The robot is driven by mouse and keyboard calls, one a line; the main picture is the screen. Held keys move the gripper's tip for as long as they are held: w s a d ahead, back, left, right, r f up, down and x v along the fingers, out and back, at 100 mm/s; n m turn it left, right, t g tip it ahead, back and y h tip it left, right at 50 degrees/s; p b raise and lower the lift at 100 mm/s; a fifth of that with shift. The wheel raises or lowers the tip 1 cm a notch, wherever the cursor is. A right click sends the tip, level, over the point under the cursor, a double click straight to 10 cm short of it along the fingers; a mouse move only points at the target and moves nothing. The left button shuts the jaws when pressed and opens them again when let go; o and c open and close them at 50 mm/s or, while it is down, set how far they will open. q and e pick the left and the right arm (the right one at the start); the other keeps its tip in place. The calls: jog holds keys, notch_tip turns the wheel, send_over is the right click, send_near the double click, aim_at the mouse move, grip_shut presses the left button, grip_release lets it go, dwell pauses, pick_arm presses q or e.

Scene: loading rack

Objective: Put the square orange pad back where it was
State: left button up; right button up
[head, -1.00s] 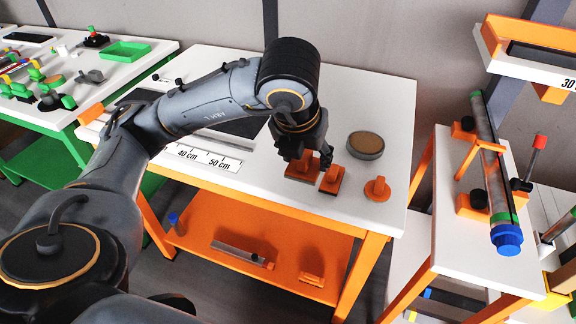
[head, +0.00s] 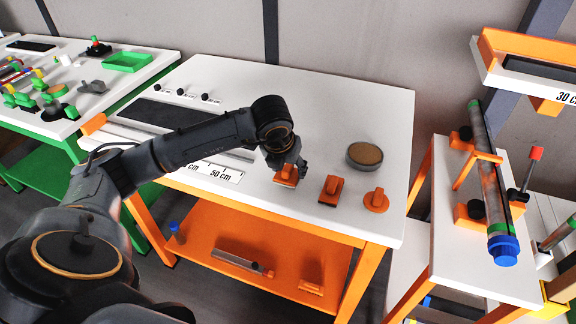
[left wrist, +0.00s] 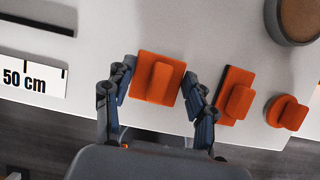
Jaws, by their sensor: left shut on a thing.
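The square orange pad (head: 286,176) with its raised orange grip is at the front part of the white table. It also shows in the left wrist view (left wrist: 143,83), between the fingers. My left gripper (head: 290,168) is shut on it, with one finger at each side edge. I cannot tell whether the pad touches the table top or is slightly above it. The gripper partly hides the pad in the head view. My right gripper is not in view.
To the right stand a narrow orange pad on a dark base (head: 331,190), a round orange pad (head: 376,200) and a round brown-topped disc (head: 364,155). A "50 cm" label (left wrist: 32,77) lies to the left. The table's front edge is close. The table's back middle is clear.

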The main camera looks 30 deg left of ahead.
pick_arm(q)
jog(key=shift+f, duration=0.3)
jog(key=shift+f, duration=0.15)
jog(key=o, duration=1.1)
jog(key=b+v, duration=0.1)
jog(key=v, duration=1.1)
